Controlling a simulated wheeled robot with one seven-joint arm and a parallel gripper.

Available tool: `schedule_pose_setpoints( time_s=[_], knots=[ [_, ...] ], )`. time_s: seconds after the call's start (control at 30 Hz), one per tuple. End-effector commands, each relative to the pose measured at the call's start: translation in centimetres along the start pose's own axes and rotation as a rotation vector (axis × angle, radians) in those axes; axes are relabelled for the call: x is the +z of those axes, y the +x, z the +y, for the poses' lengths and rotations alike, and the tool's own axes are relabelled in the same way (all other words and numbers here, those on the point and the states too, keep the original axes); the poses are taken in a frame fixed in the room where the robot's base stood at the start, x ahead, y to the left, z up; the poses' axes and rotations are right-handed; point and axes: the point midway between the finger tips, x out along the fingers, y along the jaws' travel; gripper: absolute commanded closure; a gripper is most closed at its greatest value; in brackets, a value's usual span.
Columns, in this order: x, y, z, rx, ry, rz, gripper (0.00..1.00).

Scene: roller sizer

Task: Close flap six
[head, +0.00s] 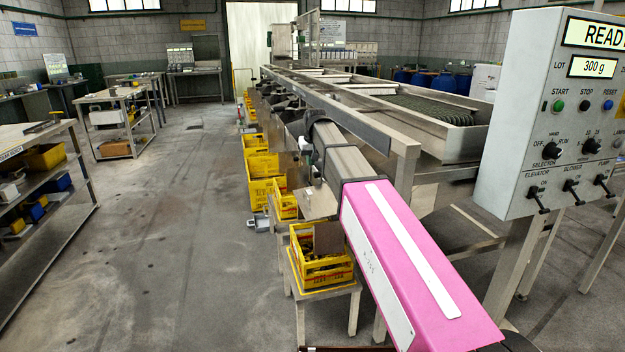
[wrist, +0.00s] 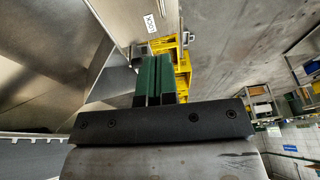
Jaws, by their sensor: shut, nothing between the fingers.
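The roller sizer (head: 395,125) runs away from me on the right, with outlets and plates along its left side. In the wrist view my gripper (wrist: 154,82) has its two green fingers together, with nothing between them. Just ahead of the fingertips is a pale metal panel (wrist: 127,22) with a LOCK label (wrist: 151,22); I cannot tell whether they touch. Bare metal sheets of the machine fill the left of that view. In the head view my arm hides the fingers. No flap number is readable, so I cannot tell which flap is six.
Yellow crates stand along the sizer's left side; the nearest crate (head: 322,270) sits on a low stand. A yellow crate (wrist: 184,65) is close beyond my fingers. The control box (head: 560,115) is at the right. The floor (head: 185,230) left of the crates is clear, with shelving (head: 45,185) farther left.

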Motion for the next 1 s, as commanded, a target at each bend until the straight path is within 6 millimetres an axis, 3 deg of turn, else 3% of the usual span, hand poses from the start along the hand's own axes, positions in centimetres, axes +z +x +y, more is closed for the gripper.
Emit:
schedule_pose_setpoints(
  time_s=[0.6,0.8,1.0],
  knots=[
    [0.1,10.2,0.1,0.000,0.001,-0.002,1.00],
    [1.0,12.5,-0.1,0.000,0.001,-0.001,1.00],
    [1.2,13.4,-0.2,0.001,0.001,0.000,1.00]
  ],
)
